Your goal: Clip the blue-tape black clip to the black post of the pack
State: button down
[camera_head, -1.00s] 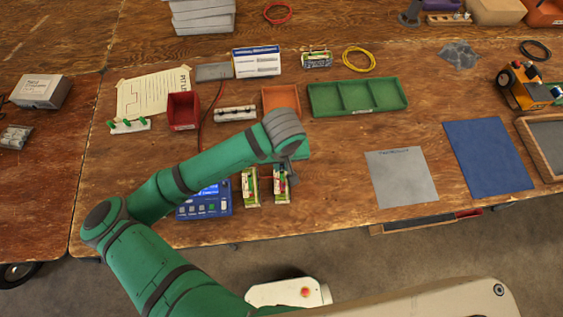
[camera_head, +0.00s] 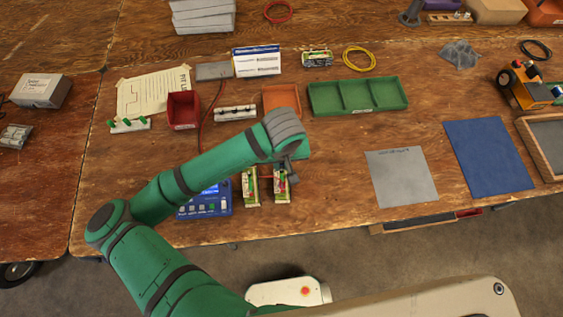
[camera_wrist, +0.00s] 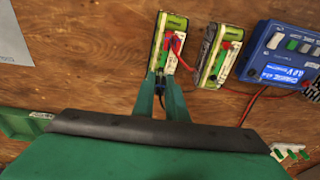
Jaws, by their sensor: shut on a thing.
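In the wrist view, my gripper (camera_wrist: 161,92) is shut on a small dark clip (camera_wrist: 160,80) with a bit of blue, largely hidden between the fingers. A black lead (camera_wrist: 160,106) trails back from it. The fingertips are at the near end of one green-and-cream pack (camera_wrist: 166,48); I cannot tell whether the clip touches its black post, which is not clear. A red clip (camera_wrist: 175,42) sits on that pack, toward its right side. In the head view, this pack (camera_head: 281,192) is partly under my wrist.
A second similar pack (camera_wrist: 216,58) stands close beside, and the blue charger (camera_wrist: 284,55) with a lit display is beyond it. Red wire (camera_wrist: 247,104) runs by the charger. A grey mat (camera_head: 401,180) and blue mat (camera_head: 488,158) lie right, with bare wood between.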

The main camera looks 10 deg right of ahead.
jog(key=shift+f, duration=0.15)
dwell(0.6)
jog(key=c, duration=1.7)
grip_release()
jog(key=shift+o, duration=1.1)
jog(key=shift+s, duration=0.1)
jog(key=shift+r, duration=3.75)
